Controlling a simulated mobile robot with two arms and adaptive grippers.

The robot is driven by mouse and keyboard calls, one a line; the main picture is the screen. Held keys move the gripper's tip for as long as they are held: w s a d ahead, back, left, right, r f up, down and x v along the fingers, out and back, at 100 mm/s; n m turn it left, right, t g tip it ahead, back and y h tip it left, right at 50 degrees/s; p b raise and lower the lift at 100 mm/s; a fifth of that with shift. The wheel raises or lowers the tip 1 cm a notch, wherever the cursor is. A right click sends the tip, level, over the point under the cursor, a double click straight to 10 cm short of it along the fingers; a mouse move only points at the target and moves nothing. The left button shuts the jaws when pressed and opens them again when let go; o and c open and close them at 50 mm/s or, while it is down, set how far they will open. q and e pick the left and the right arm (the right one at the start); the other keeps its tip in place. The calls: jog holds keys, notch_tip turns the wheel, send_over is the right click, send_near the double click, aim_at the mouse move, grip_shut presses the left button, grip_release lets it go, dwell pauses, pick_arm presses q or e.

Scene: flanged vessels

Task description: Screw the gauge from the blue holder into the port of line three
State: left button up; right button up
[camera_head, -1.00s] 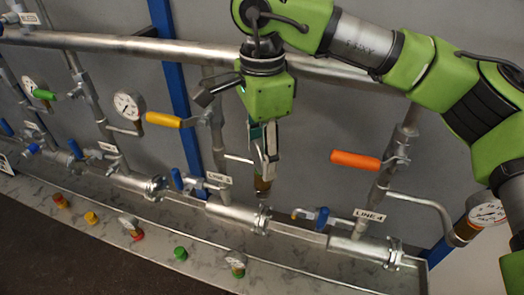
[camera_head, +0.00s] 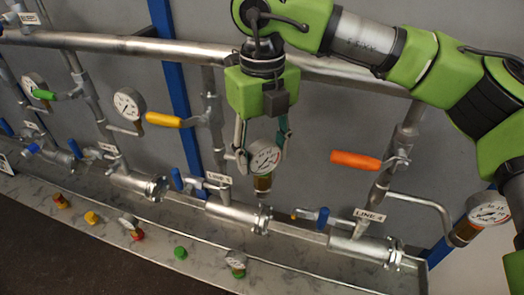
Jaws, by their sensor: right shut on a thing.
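My right gripper (camera_head: 264,157) is shut on a gauge (camera_head: 264,160) with a round white dial, held upright by its sides. A brass-coloured fitting (camera_head: 262,184) shows below the dial, beside the line three pipe. The line three label (camera_head: 219,180) is to the left, and a short side pipe (camera_head: 231,157) runs from the line's riser toward the gauge. The port end is hidden behind the gauge and fingers, so I cannot tell whether the threads are engaged. I cannot make out a blue holder clearly. My left gripper is not in view.
Gauges stand on neighbouring lines, at left (camera_head: 128,104) and right (camera_head: 488,210). An orange handle (camera_head: 356,160) and a yellow handle (camera_head: 163,120) flank the gripper.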

jog(key=o, duration=1.1)
jog(key=shift+w+r, duration=0.1)
jog(key=shift+r, duration=0.15)
jog(key=o, duration=0.3)
jog(key=shift+o, duration=0.2)
jog(key=shift+f, duration=0.1)
notch_tip(320, 180, up, 12)
